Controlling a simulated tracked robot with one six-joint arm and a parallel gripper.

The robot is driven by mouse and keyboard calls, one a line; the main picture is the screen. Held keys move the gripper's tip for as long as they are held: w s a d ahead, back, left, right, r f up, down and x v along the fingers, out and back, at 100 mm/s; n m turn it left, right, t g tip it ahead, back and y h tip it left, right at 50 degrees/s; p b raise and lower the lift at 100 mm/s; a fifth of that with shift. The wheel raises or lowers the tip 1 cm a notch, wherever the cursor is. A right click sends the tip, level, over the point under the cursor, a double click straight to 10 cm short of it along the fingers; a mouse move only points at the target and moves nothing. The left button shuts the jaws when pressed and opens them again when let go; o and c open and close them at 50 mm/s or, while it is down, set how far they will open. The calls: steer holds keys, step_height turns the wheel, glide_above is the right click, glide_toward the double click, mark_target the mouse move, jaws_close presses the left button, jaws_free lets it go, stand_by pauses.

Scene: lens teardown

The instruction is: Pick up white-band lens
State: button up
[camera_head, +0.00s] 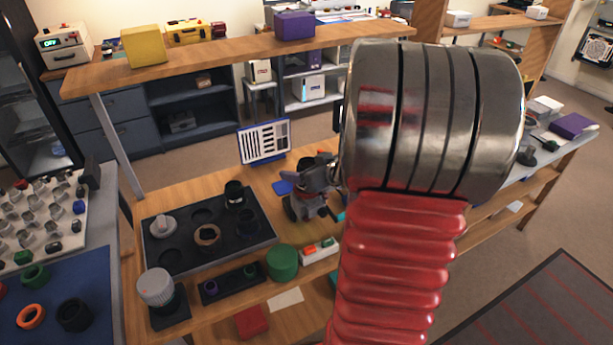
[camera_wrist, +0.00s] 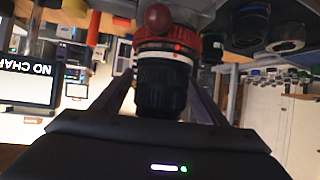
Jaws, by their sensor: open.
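In the wrist view, a dark lens (camera_wrist: 162,88) with a white band (camera_wrist: 163,57) and a red ring (camera_wrist: 168,36) stands in line with my gripper (camera_wrist: 165,84). The two dark fingers are apart, one on each side of the lens's black barrel. I cannot tell whether either finger touches it. In the head view, my gripper cannot be made out, and I cannot pick out the white-band lens for sure.
In the head view, a black tray (camera_head: 182,262) holds several round parts. A green lidded pot (camera_head: 282,263) and a grey clamp-like device (camera_head: 312,190) stand nearby. A raised wooden shelf (camera_head: 225,50) runs behind. A blue mat (camera_head: 50,290) lies at the left.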

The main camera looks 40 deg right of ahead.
steer(key=shift+w+f, duration=0.2)
steer(key=shift+w, duration=0.15)
stand_by(0.3)
steer(key=c, duration=1.3)
